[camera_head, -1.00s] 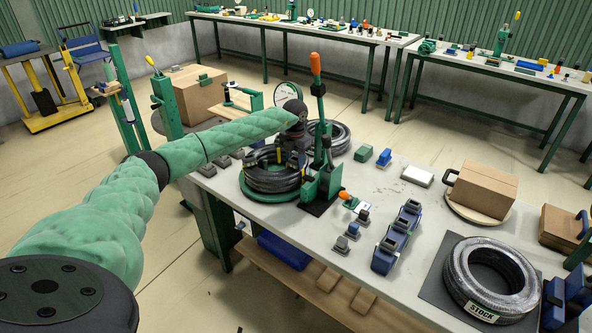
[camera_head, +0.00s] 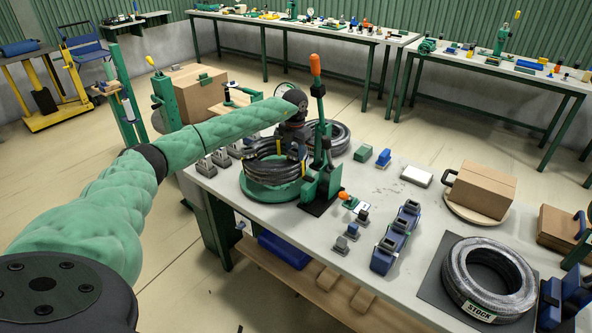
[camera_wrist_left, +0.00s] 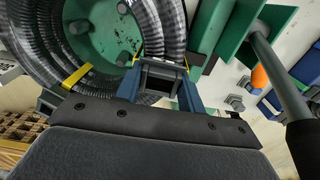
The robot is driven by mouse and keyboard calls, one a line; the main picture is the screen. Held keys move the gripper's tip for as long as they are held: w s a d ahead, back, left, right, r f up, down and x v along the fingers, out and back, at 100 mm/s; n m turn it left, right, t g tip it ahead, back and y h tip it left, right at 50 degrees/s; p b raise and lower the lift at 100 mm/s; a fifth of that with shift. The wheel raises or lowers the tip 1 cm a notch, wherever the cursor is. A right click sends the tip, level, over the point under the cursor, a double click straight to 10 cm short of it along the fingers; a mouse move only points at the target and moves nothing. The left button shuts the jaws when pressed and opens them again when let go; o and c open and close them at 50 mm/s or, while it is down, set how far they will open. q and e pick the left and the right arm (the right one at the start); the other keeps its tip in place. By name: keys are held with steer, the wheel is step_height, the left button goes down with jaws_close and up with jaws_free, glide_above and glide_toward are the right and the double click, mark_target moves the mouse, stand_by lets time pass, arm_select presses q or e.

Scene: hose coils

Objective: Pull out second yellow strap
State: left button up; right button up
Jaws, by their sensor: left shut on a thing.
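A dark hose coil (camera_head: 262,167) with yellow straps is at the green round stand (camera_head: 268,192) on the near table. My left gripper (camera_head: 297,150) reaches over the coil's right side and is shut on it. In the left wrist view my left gripper (camera_wrist_left: 160,82) spans the coil's band (camera_wrist_left: 163,28). One yellow strap (camera_wrist_left: 77,76) crosses the coil left of the jaws; small yellow bits show beside the fingers, mostly hidden. The coil is raised, with the green stand showing below its near side. My right gripper is not in view.
A green post with an orange-topped lever (camera_head: 317,95) stands just right of the gripper. Another coil (camera_head: 335,138) lies behind it. A wrapped STOCK coil (camera_head: 460,272), a cardboard box (camera_head: 485,188) and small blue blocks are to the right.

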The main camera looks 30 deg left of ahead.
arm_select(q)
steer(key=shift+r, duration=0.6)
steer(key=shift+r+p, duration=1)
steer(key=shift+r, duration=2.2)
